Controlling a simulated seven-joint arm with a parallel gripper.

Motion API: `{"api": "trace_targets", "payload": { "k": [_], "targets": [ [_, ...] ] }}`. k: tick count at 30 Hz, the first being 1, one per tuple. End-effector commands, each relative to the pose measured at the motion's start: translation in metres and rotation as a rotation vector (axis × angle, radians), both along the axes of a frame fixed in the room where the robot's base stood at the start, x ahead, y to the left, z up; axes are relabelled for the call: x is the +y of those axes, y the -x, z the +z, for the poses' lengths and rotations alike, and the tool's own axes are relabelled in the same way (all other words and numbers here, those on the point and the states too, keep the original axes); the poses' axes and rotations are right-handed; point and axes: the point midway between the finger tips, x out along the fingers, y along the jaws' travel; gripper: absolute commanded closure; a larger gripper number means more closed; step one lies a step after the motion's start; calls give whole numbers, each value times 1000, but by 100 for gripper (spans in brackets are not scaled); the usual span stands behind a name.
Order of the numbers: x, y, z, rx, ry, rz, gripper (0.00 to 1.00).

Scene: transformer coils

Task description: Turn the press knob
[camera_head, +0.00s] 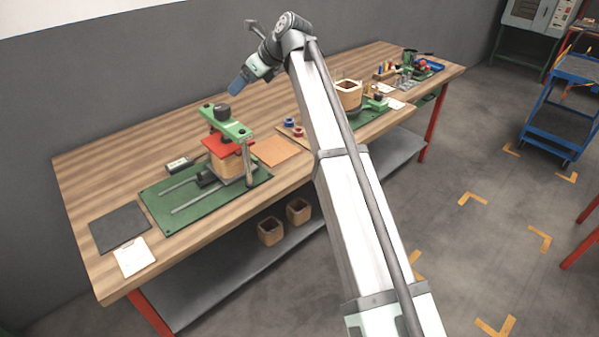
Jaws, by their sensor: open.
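The press (232,127) stands on the left half of the workbench, with a green crossbar on top. Its black knob (221,113) sits on top of the crossbar, toward the crossbar's left end. Below the crossbar are a red plate (222,147) and a tan wooden-looking block (228,166). My gripper (237,87) is above the knob and a little to its right, with blue fingertips pointing down and left. It appears apart from the knob. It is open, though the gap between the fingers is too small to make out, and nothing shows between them.
The press stands on a green mat (165,214) with two rails. A dark pad (119,228) and a white sheet (134,257) lie at the left. A tan square (276,151) lies right of the press. My arm crosses the bench's middle, before a wooden box (349,97).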

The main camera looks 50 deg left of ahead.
Motion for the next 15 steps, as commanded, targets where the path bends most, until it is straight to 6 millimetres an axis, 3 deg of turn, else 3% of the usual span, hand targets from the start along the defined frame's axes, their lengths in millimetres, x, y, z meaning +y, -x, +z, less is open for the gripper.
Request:
{"api": "trace_targets", "payload": {
  "k": [15],
  "targets": [
    [3,-1,-1,-300,-125,310,20]
  ]
}}
